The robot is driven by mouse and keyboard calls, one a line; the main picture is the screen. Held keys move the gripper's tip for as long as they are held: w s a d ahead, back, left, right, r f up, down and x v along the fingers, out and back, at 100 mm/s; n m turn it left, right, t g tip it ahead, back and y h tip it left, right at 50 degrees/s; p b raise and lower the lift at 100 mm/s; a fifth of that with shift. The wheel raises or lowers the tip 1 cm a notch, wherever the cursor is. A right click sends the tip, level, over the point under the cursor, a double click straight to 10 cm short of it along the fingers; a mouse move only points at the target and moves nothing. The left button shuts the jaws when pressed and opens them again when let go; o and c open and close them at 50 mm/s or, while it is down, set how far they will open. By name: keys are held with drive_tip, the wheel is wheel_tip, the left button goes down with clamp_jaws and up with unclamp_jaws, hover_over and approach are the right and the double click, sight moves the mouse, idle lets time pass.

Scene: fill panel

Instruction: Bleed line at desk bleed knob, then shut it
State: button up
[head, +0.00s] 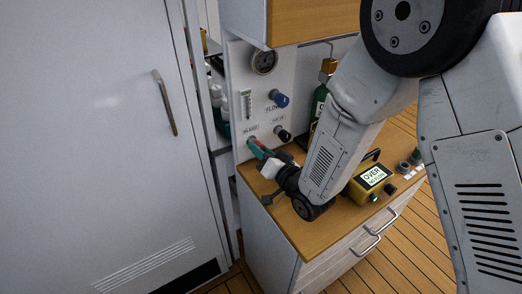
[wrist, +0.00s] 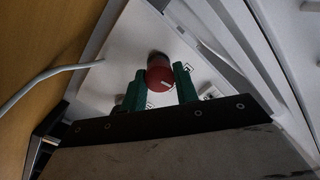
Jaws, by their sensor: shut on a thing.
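The bleed knob, a round red knob with a white mark (wrist: 160,78), sits on the white panel (wrist: 116,58) in the wrist view. My gripper (wrist: 159,72) has one green finger on each side of it and is shut on it. In the head view my gripper (head: 257,147) reaches the lower left of the panel (head: 290,75), just under the bleed label (head: 250,128). There the knob is mostly hidden by the fingers.
A blue knob (head: 279,98) and a black knob (head: 283,134) stand out right of my gripper, below a gauge (head: 264,61). A green bottle (head: 318,104) and a yellow box reading OVER (head: 371,178) stand on the wooden desk (head: 300,232). A closed door (head: 100,130) is at left.

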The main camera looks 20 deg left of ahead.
drive_tip(key=shift+n, duration=2.1)
drive_tip(key=o, duration=1)
drive_tip(key=v, duration=0.7)
drive_tip(key=shift+s+d+r, duration=0.1)
drive_tip(key=shift+s+d, duration=0.15)
drive_tip(key=shift+s, duration=0.05)
